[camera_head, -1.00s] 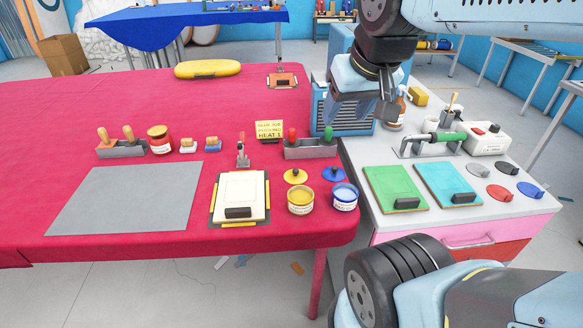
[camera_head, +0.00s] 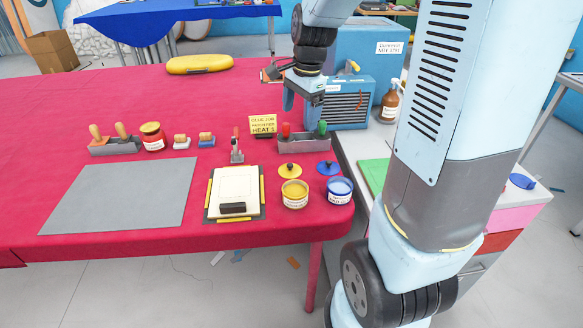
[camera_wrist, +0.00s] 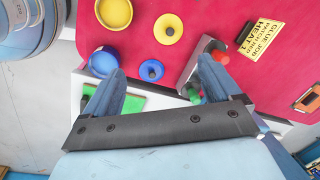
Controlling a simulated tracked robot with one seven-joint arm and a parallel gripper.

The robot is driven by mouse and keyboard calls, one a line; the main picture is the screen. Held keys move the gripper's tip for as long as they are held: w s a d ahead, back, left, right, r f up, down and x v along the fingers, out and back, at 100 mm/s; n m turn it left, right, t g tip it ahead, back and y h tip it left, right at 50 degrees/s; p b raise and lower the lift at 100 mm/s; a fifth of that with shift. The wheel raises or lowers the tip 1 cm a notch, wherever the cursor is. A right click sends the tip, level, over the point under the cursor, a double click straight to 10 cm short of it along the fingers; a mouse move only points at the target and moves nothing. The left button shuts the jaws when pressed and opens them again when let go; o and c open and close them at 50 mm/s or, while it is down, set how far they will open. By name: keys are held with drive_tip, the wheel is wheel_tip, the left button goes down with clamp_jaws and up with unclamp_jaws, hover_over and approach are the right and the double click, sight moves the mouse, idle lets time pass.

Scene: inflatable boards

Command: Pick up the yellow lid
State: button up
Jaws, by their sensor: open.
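The yellow lid (camera_head: 290,171) is a flat disc with a dark knob, lying on the red table (camera_head: 110,240) just behind an open tub of yellow (camera_head: 295,195). In the wrist view the yellow lid (camera_wrist: 168,29) shows near the top middle, beyond my fingertips and clear of them. My gripper (camera_head: 302,98) is open and empty, raised above the table's right side, behind the lid. In the wrist view its two fingers (camera_wrist: 163,85) are spread apart, with a blue lid (camera_wrist: 151,70) seen between them.
A blue tub (camera_head: 339,191) stands right of the yellow tub. A grey tray with red- and green-handled tools (camera_head: 304,144) lies behind the lids, beside a yellow sign (camera_head: 263,125). A blue heater box (camera_head: 345,100) stands close to my gripper's right. A grey mat (camera_head: 115,195) lies left.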

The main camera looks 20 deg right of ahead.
sight(291, 165)
drive_tip(key=w+f+m, duration=0.1)
drive_tip(key=f, duration=0.6)
drive_tip(key=w+f+m, duration=0.2)
drive_tip(key=f, duration=0.5)
drive_tip(key=w+a+f+m+g, duration=0.1)
drive_tip(key=w+f, duration=0.1)
drive_tip(key=f, duration=0.5)
drive_tip(key=shift+c, duration=0.5)
drive_tip(key=shift+s, duration=0.1)
drive_tip(key=c, duration=1)
